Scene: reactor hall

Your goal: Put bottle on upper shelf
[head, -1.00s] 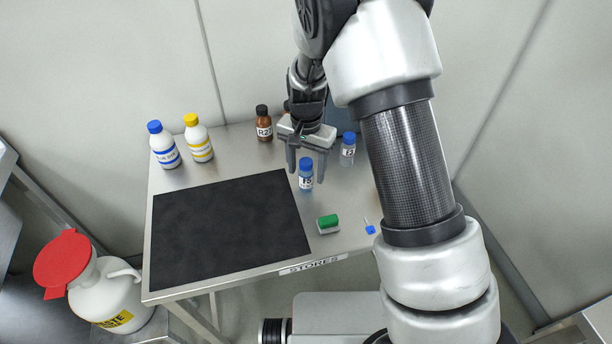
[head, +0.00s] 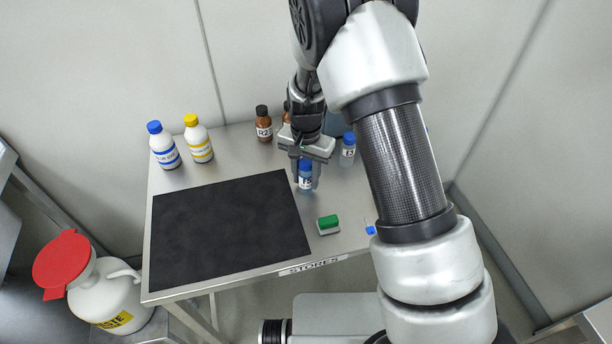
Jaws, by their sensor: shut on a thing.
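The bottle (head: 305,183) is small, with a blue cap, bluish contents and a white label. It stands upright on the steel table, just right of the black mat. My gripper (head: 306,174) points down over it and is shut on it, a finger on each side near the cap and upper body. The label is partly covered by the fingers. Another small blue-capped bottle (head: 348,150) stands behind and to the right, apart from my gripper. No upper shelf can be made out in this view.
A brown bottle (head: 264,124) and white bottles with blue (head: 164,147) and yellow (head: 199,140) caps stand at the back. A green-topped block (head: 328,224) and a small blue item (head: 370,230) lie in front. The black mat (head: 230,225) is clear. A white waste jug (head: 110,292) stands left.

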